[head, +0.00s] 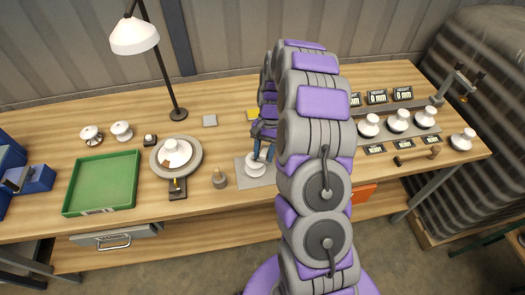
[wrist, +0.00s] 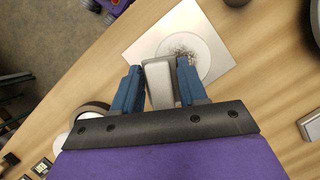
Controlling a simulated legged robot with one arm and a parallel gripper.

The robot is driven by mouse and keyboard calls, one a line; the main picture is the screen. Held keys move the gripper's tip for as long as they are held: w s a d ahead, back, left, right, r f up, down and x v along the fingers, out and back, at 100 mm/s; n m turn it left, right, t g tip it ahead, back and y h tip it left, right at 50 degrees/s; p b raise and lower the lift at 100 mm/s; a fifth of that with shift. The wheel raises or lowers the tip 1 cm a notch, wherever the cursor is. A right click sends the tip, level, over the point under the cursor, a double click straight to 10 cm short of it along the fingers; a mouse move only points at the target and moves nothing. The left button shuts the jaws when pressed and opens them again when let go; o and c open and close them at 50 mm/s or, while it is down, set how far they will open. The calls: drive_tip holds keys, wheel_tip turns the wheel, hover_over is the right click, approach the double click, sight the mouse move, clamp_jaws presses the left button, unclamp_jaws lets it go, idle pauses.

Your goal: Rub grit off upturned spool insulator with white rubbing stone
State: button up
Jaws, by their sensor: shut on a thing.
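The upturned spool insulator (head: 255,169) is a white round piece on a square grey plate (head: 243,181). In the wrist view its pale disc (wrist: 203,56) shows with a patch of dark grit (wrist: 183,52) near the middle. My gripper (head: 263,152) is over the insulator in the head view. In the wrist view its blue fingers (wrist: 159,84) are shut on the white rubbing stone (wrist: 160,88), a pale block. The stone's far end overlaps the disc's edge in the picture, beside the grit. I cannot tell whether it touches. In the head view my arm hides part of this area.
A green tray (head: 103,183), a round stand (head: 195,164) with a white insulator (head: 175,153) and a lamp (head: 135,37) are on the left. A small grey knobbed piece (head: 219,180) sits left of the plate.

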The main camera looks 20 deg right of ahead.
sight(265, 151)
drive_tip(key=shift+d+r, duration=0.25)
drive_tip(key=shift+r, duration=0.05)
drive_tip(key=shift+d+r+p, duration=0.25)
drive_tip(key=shift+r+p, duration=0.05)
drive_tip(key=shift+r, duration=0.4)
drive_tip(key=shift+a+r+p, duration=0.3)
drive_tip(key=shift+r+p, duration=0.05)
drive_tip(key=shift+r, duration=0.6)
drive_tip(key=shift+a+r+p, duration=0.3)
drive_tip(key=shift+r+p, duration=0.05)
drive_tip(key=shift+r, duration=0.6)
drive_tip(key=shift+d+r, duration=0.15)
drive_tip(key=shift+r, duration=0.6)
drive_tip(key=shift+d+r+p, duration=0.25)
drive_tip(key=shift+r+p, duration=0.05)
drive_tip(key=shift+p, duration=0.05)
drive_tip(key=shift+a, duration=0.25)
